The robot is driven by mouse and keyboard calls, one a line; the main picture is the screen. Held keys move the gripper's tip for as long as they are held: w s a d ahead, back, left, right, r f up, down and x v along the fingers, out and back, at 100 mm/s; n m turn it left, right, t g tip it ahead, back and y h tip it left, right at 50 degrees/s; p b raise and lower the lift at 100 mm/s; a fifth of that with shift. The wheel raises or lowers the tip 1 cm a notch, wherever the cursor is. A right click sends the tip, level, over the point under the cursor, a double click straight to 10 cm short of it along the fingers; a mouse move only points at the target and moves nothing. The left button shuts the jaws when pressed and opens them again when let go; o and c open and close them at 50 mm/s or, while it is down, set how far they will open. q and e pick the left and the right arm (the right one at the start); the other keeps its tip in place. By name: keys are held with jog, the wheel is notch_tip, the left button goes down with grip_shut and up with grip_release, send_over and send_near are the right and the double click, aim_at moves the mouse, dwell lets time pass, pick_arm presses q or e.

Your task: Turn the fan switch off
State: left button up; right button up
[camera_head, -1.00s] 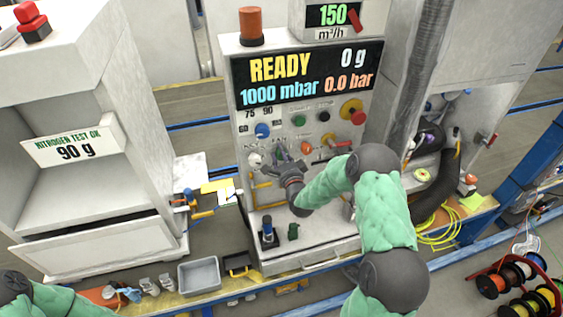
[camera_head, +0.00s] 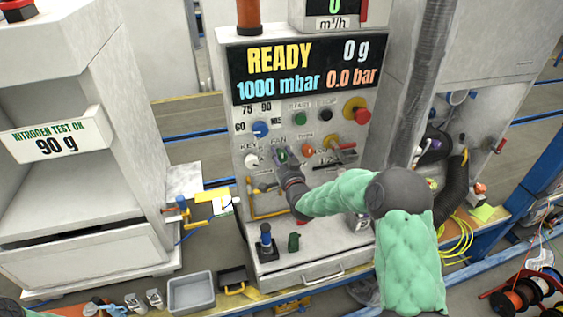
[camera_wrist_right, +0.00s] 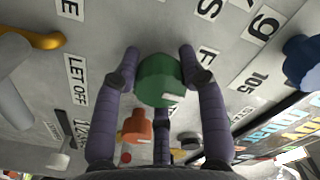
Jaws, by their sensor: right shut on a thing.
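The fan switch is a green knob (camera_head: 282,155) on the grey control panel (camera_head: 240,180), below the word FAN. It shows large and round in the right wrist view (camera_wrist_right: 160,82), with a small pale mark low on its face. My right gripper (camera_head: 279,164) is at the panel with its fingers closed around the knob. In the right wrist view the dark fingers (camera_wrist_right: 159,60) stand on both sides of it. The flow display (camera_head: 335,8) above the panel reads 0 m³/h. My left gripper is out of view.
A white knob (camera_head: 251,160) is left of the fan switch, and a blue selector (camera_head: 260,129) is above it. An orange-red knob (camera_head: 307,150) and a red-handled lever (camera_head: 342,146) are to the right. A red emergency button (camera_head: 361,115) is further up. A yellow pipe (camera_head: 252,205) runs below.

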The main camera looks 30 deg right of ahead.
jog(key=shift+a+f+n+b, duration=0.3)
jog(key=shift+f+n, duration=0.1)
jog(key=shift+n, duration=0.1)
jog(key=shift+f, duration=0.15)
jog(key=o, duration=1.2)
jog(key=shift+c, duration=0.2)
jog(key=shift+r, duration=0.2)
jog(key=shift+d, duration=0.1)
jog(key=shift+s+r, duration=0.1)
jog(key=shift+s, duration=0.3)
jog(key=v, duration=1.1)
